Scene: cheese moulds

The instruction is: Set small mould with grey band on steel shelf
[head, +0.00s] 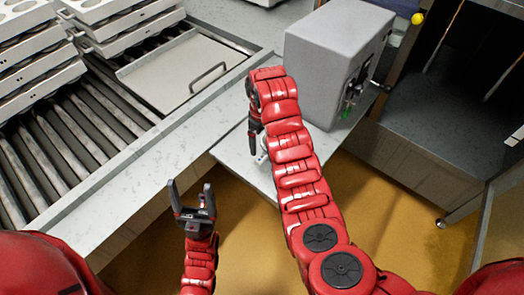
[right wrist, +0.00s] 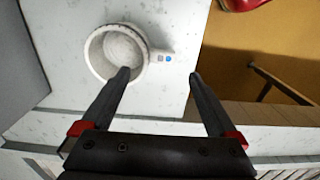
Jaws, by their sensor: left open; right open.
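A small white round mould (right wrist: 97,66) with an open, hollow top stands on a pale grey steel surface (right wrist: 60,118) in the right wrist view. In the head view my right gripper (head: 253,138) hangs over the steel shelf (head: 234,153) and mostly hides the mould. My left gripper (head: 192,194) is open and empty, away from the shelf.
A grey box machine (head: 325,60) with knobs stands at the shelf's back right. Left are a roller conveyor (head: 60,150), stacked mould trays (head: 40,55) and a flat plate with a handle (head: 180,72). A dark open cabinet (head: 450,115) is at right.

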